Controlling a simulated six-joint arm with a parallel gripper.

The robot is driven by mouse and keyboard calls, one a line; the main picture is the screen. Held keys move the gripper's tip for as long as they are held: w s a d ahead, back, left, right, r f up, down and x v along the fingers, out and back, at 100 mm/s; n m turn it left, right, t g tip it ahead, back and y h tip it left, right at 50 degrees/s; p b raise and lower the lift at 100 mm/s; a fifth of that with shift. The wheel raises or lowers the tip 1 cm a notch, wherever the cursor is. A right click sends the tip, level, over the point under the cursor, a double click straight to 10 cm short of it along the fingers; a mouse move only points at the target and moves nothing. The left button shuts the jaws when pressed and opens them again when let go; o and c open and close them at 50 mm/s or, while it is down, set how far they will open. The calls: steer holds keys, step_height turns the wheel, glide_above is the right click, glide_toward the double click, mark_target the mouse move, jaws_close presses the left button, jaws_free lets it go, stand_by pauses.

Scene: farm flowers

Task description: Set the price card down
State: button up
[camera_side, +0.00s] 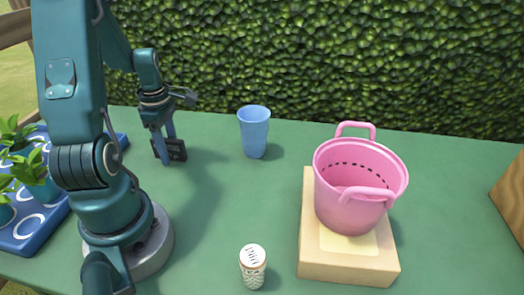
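The price card (176,151) is a small dark card, upright, at the back left of the green table. My gripper (165,140) points down at it, with one finger in front of the card's left part and the other reaching down behind its top. The gripper appears shut on the card. The card's lower edge is at or just above the table; I cannot tell whether it touches.
A blue cup (254,132) stands right of the card. A pink basket (352,200) sits on a wooden block (345,268). A small patterned shaker (253,270) stands at the front. A blue tray (35,232) with potted plants (38,180) is at left. A hedge (330,60) rises behind.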

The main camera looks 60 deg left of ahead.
mark_target(166, 139)
step_height(166, 139, up, 11)
steer(key=shift+r, duration=0.45)
steer(key=shift+w+d+r, duration=0.15)
steer(key=shift+r, duration=0.1)
steer(key=d+r+m+t, duration=0.1)
steer(key=d+m+t, duration=0.1)
steer(key=d+m, duration=0.9)
steer(key=w+d+r+m+t, duration=0.1)
steer(key=d+m+t, duration=0.2)
steer(key=d+m, duration=0.9)
steer(key=m, duration=0.4)
steer(key=shift+r+t, duration=0.3)
steer(key=shift+r, duration=0.05)
